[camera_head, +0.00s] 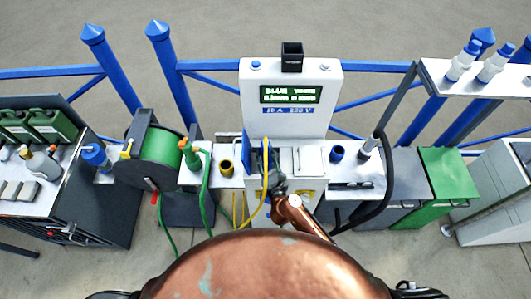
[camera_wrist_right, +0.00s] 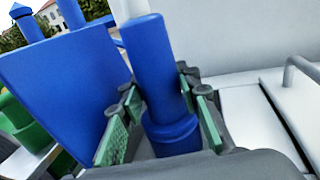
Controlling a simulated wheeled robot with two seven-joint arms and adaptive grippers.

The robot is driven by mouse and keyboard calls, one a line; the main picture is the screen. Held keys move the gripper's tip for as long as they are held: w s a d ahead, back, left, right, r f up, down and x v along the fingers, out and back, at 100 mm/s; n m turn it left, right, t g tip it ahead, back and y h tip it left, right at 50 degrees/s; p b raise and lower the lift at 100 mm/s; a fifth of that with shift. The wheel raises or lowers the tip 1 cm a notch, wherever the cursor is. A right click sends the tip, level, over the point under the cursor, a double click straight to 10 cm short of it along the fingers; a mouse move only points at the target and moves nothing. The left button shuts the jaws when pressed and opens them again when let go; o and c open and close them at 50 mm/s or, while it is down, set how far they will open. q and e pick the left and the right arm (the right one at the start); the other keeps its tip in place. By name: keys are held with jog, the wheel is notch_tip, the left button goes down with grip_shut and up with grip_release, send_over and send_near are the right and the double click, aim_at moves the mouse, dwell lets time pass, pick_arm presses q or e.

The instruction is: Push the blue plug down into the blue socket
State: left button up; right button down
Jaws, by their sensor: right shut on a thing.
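My right gripper (camera_head: 276,184) is at the front of the white power pedestal (camera_head: 291,100), below its screen. In the right wrist view its green-padded fingers stand on either side of the blue plug (camera_wrist_right: 153,65), a blue cylinder, and are shut on it. The plug stands nearly upright, with a wider blue collar (camera_wrist_right: 172,137) at its lower end. I cannot tell whether that collar belongs to the plug or to the blue socket; the seating is hidden. A flat blue panel (camera_wrist_right: 60,85), perhaps a socket lid, stands close on the left. My left gripper is out of view.
A yellow cable (camera_head: 265,170) hangs beside my right gripper. A blue cup-like piece (camera_head: 337,153) and a black hose (camera_head: 390,185) are to the right. Blue railings run behind.

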jog(key=shift+f, duration=0.25)
jog(key=c, duration=1.7)
grip_release()
jog(key=shift+p+v, duration=0.5)
jog(key=shift+v, duration=5)
